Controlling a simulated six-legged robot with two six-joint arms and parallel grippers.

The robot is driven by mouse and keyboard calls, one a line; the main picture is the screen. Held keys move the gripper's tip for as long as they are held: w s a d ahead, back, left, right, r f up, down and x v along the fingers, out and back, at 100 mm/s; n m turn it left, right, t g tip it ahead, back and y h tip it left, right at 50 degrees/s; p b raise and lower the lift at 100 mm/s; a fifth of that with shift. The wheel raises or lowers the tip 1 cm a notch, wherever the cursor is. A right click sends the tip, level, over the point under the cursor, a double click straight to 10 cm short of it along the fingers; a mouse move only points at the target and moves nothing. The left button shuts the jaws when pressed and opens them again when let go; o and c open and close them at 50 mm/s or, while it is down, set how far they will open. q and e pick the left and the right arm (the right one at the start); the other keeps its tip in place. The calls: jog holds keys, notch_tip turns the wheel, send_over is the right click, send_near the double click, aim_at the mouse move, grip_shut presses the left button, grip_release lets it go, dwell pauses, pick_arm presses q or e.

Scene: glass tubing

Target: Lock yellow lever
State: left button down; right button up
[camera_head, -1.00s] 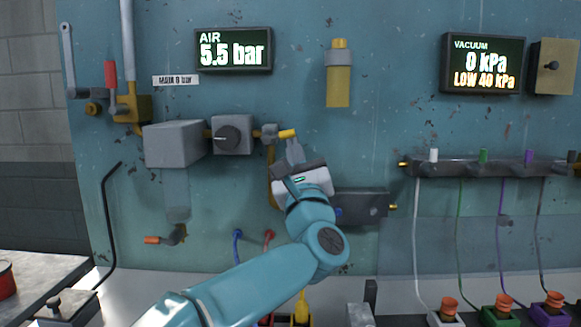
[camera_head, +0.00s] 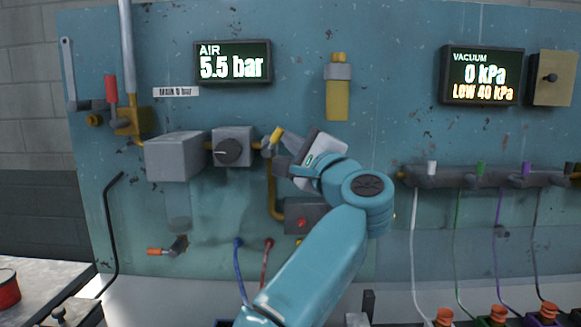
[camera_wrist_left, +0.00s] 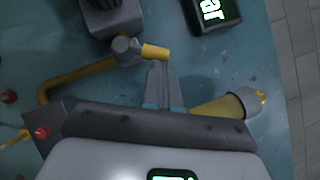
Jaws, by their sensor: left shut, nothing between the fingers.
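The short yellow lever (camera_head: 277,134) sticks up and slightly right from the small grey valve (camera_head: 267,148), right of the grey box with the round black knob (camera_head: 230,150). In the left wrist view the lever (camera_wrist_left: 155,52) extends from the round valve head (camera_wrist_left: 125,47). My left gripper (camera_head: 285,144) is beside the lever, on its right. Its fingers are shut and empty. In the left wrist view the fingertips (camera_wrist_left: 157,66) are right at the lever's outer end; I cannot tell whether they touch it. My right gripper is not in view.
A yellow pipe (camera_head: 272,195) runs down from the valve to a dark block (camera_head: 300,215), partly hidden by my left arm. A yellow cylinder (camera_head: 338,98) is mounted above right. The AIR display (camera_head: 233,62) reads 5.5 bar. Blue wall between them is clear.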

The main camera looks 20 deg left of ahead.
pick_arm(q)
jog(key=shift+s+a+r, duration=0.25)
jog(key=shift+a+r, duration=0.65)
jog(key=shift+r, duration=0.1)
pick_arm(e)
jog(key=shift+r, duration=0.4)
pick_arm(q)
jog(key=shift+s+a+r, duration=0.1)
